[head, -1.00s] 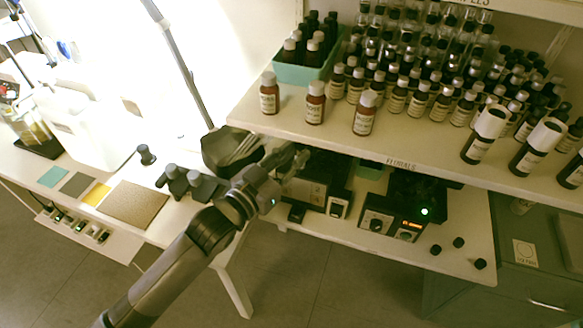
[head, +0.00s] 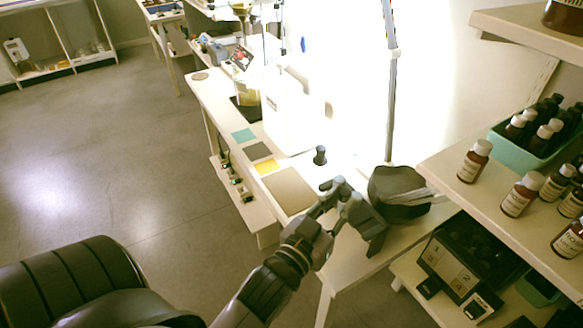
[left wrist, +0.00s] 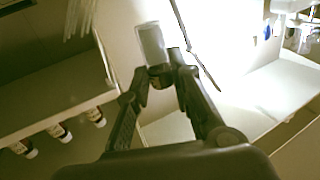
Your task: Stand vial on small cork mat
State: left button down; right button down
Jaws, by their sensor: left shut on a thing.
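My left gripper (head: 334,196) is over the table's near right end in the head view. In the left wrist view the gripper (left wrist: 162,78) is shut on the vial (left wrist: 152,44), a pale, see-through body with a dark end between the fingertips. I cannot make the vial out in the head view. A tan rectangular mat (head: 289,190) lies on the table just left of the gripper. A small round brown mat (head: 200,76) lies at the table's far left end. I cannot tell which is cork. My right gripper is out of view.
Teal (head: 243,135), dark (head: 257,151) and yellow (head: 267,167) squares line the table's front. A black knobbed object (head: 320,155) stands behind the tan mat. A bottle shelf (head: 455,205) is at right.

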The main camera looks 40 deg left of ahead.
aim_at(290, 188)
jog(key=i+u, duration=0.15)
jog(key=u, duration=0.35)
jog(key=i+u, duration=0.15)
jog(key=u, duration=0.3)
jog(key=i+u, duration=0.1)
jog(key=u, duration=0.4)
jog(key=i+l, duration=0.25)
